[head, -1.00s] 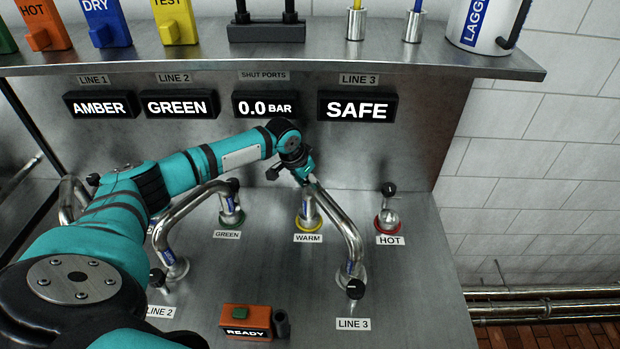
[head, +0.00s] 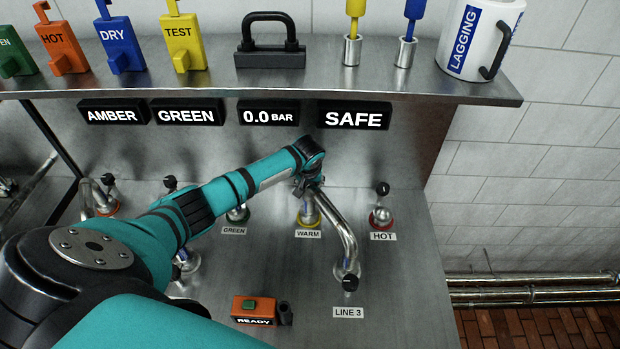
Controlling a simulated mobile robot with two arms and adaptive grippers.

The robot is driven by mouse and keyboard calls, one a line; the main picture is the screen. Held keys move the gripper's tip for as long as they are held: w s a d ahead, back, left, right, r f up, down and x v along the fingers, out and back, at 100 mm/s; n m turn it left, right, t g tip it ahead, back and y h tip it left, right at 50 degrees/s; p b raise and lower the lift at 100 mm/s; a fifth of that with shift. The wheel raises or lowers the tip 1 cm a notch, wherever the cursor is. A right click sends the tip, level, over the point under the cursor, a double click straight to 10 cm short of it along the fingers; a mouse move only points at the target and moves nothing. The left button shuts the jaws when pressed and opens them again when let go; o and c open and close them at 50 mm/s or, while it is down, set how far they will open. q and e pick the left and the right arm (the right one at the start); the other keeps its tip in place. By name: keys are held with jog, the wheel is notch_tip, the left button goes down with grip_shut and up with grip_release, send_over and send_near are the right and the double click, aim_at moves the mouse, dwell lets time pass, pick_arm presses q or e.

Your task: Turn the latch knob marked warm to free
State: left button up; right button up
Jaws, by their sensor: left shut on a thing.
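The warm port (head: 308,213) has a yellow ring and a WARM label at the back of the steel bench. A bent silver pipe (head: 345,240) runs from it to the LINE 3 port at the front. My left gripper (head: 308,187) is at the top of the warm port, beside the pipe's upper end. It is shut on the warm latch knob, which the gripper and wrist hide. How far the knob is turned cannot be seen. My right gripper is out of view.
The hot port (head: 381,214) with its black knob stands to the right. The green port (head: 237,212) is to the left, partly behind my arm. An orange READY box (head: 252,310) sits in front. A shelf (head: 400,88) with tags and a mug (head: 480,38) overhangs the displays.

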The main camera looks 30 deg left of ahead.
pick_arm(q)
jog(key=shift+n, duration=0.3)
jog(key=shift+r, duration=0.1)
jog(key=o, duration=1.1)
jog(key=shift+o, duration=0.2)
jog(key=v, duration=1.2)
jog(key=shift+d, duration=0.1)
